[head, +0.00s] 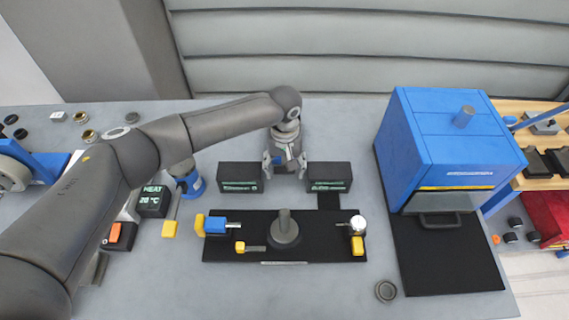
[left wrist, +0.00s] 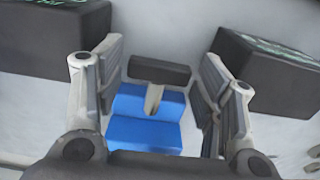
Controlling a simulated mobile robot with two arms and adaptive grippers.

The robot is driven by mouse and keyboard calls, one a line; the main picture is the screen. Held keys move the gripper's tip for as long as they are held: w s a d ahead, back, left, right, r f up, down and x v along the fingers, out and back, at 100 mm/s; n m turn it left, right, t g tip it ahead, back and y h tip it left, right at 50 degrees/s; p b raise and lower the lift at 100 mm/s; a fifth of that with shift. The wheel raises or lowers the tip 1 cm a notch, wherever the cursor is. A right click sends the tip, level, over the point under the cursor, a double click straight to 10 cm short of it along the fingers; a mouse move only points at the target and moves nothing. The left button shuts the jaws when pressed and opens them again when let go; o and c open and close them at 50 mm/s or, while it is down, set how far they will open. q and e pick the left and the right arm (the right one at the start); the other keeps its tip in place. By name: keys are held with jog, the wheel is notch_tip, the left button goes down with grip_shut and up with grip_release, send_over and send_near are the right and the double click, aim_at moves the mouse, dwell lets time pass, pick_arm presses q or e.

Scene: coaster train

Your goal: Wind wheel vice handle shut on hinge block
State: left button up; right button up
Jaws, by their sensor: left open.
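My left gripper (head: 285,168) points down between two black boxes with green lettering. Its fingers are spread and also show in the left wrist view (left wrist: 160,118). Between them in that view is a blue stepped block (left wrist: 145,135) with a dark crossbar (left wrist: 159,72) on a short grey stem. I see no contact with the fingers. In the head view the gripper mostly hides this block. I cannot tell whether the crossbar is the vice handle. A black fixture board (head: 335,223) in front carries a blue clamp (head: 217,225) and a grey round post (head: 285,230). No hinge block is clearly identifiable.
The left black box (head: 240,178) and right black box (head: 329,176) flank the gripper closely. A blue oven-like cabinet (head: 452,140) stands at the right on a black mat (head: 445,260). The bench behind the boxes is clear.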

pick_arm(q)
jog(key=shift+f, duration=0.1)
jog(key=c, duration=0.7)
jog(key=shift+d+y, duration=0.3)
jog(key=shift+y, duration=1.1)
jog(key=o, duration=0.7)
jog(key=shift+a, duration=0.15)
